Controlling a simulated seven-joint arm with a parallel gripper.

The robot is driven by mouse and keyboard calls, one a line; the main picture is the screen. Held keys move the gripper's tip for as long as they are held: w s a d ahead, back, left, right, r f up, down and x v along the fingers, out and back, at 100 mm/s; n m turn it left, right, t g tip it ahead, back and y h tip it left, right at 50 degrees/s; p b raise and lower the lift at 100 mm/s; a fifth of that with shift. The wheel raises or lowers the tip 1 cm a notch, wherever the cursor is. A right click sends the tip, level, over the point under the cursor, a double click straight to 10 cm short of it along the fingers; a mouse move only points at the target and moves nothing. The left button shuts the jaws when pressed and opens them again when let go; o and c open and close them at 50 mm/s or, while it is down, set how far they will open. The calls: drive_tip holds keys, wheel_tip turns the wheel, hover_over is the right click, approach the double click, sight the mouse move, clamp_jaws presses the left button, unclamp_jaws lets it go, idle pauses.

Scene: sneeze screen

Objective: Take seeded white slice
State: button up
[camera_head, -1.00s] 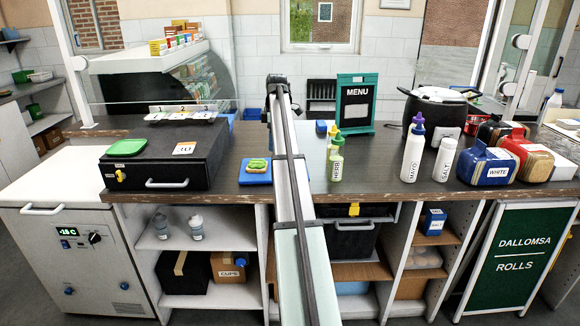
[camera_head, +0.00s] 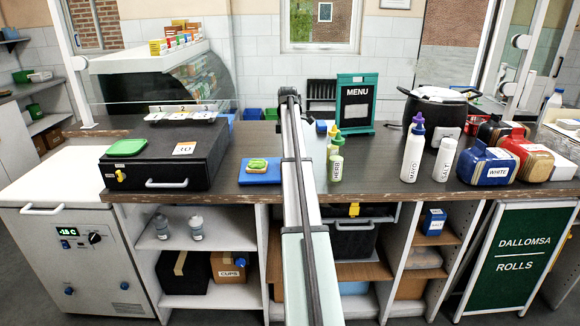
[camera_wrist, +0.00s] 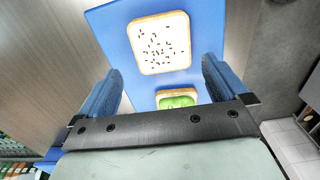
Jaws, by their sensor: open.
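In the wrist view, the seeded white slice (camera_wrist: 158,43) lies flat on a blue board (camera_wrist: 118,33), seeds facing up. My gripper (camera_wrist: 161,66) is open and empty. Its blue fingers are apart, with the slice in view beyond and between them. A second slice with a green topping (camera_wrist: 180,100) lies on the same board, partly covered by my gripper's body. In the head view, the board (camera_head: 245,180) and the green-topped slice (camera_head: 257,165) show just left of my arm. The seeded slice and the fingers do not show there; my arm covers the board's right part.
A black box (camera_head: 152,165) stands left of the board. Right of my arm are a herb bottle (camera_head: 336,164), a mayo bottle (camera_head: 411,158), a salt bottle (camera_head: 443,160) and a blue bag marked WHITE (camera_head: 487,165). The counter between the herb and mayo bottles is clear.

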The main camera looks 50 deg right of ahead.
drive_tip(key=shift+a+f, duration=0.15)
drive_tip(key=shift+f, duration=1.25)
drive_tip(key=shift+a+f, duration=0.15)
drive_tip(key=shift+f, duration=1.25)
drive_tip(key=c, duration=0.8)
drive_tip(key=shift+c, duration=0.2)
drive_tip(key=shift+r, duration=0.15)
